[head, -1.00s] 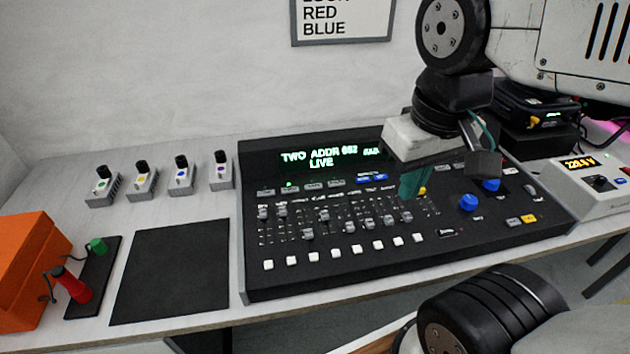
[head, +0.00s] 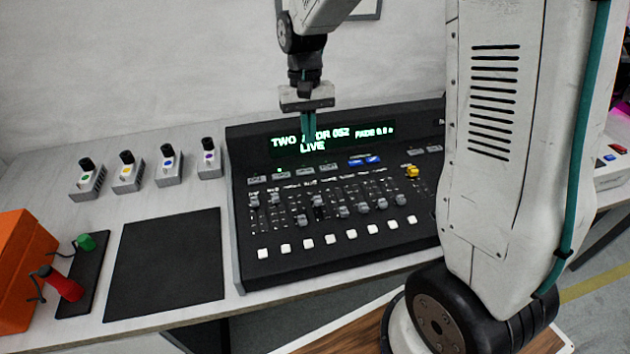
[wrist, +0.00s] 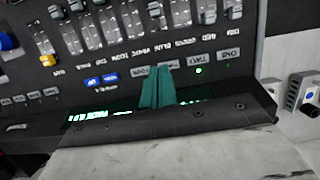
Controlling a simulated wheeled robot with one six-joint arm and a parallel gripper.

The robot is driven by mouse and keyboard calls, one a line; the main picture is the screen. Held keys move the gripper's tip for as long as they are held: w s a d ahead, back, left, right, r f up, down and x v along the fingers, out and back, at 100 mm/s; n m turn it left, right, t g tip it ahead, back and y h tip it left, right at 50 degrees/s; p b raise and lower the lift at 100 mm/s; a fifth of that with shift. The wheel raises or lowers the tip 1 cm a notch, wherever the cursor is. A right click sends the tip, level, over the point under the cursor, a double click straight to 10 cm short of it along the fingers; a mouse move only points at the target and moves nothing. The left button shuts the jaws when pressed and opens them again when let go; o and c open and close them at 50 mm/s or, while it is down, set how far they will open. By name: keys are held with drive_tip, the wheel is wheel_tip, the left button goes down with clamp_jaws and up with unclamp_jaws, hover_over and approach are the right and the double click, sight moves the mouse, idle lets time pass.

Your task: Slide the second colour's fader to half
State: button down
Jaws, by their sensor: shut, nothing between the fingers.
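The black lighting desk (head: 250,285) carries a row of grey fader caps at differing heights. The third cap from the left (head: 302,221) sits lower than the two left of it. In the wrist view the fader labels show upside down; one near the right seems to read RED, and the others are hard to read. My gripper (head: 308,138) is shut and empty, pointing down over the display (head: 350,138), whose text it partly hides. Its teal fingers in the wrist view (wrist: 158,72) end near the page buttons, apart from the fader caps.
The display reads TWO, an address and LIVE. White buttons (head: 308,244) line the desk's front and a yellow cap (head: 412,171) is at right. Several small switch boxes (head: 128,175), a black mat (head: 165,265) and an orange box (head: 22,265) are at left. My arm hides the desk's right side.

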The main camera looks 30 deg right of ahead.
sight(318, 198)
drive_tip(key=x, duration=0.9)
drive_tip(key=shift+w+f, duration=0.15)
drive_tip(key=shift+f, duration=0.3)
drive_tip(key=s, duration=0.3)
drive_tip(key=shift+a+f, duration=0.3)
drive_tip(key=shift+s+a, duration=0.1)
drive_tip(key=shift+s, duration=0.45)
drive_tip(key=shift+s+a, duration=0.15)
drive_tip(key=shift+s, duration=0.6)
drive_tip(key=shift+w, duration=0.1)
